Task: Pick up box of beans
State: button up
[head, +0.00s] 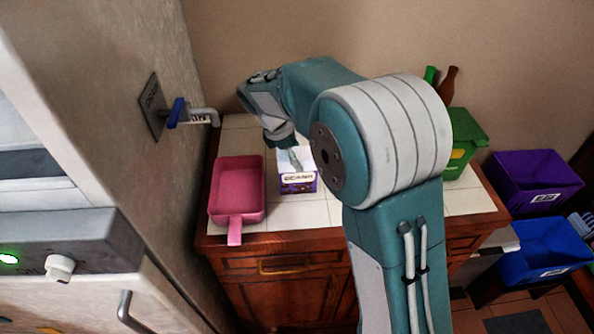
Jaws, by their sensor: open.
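The box of beans (298,185) is a small box with a white top and a purple lower part, with lettering on its front. It stands on the white tiled counter, right of a pink pan. My gripper (294,158) points down from the end of my arm at the back edge of the box. It is open, with nothing seen between its fingers. The fingers are small and partly hidden by my wrist, and I cannot tell whether they touch the box.
The pink pan (237,190) lies close left of the box, handle toward the front. A green container (464,150) and bottles (448,84) stand at the counter's right. Purple (535,180) and blue (545,250) bins are beyond it. A wall with a blue-handled tap (176,112) bounds the left.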

jog(key=shift+f, duration=0.25)
dwell(0.5)
jog(key=c, duration=1.3)
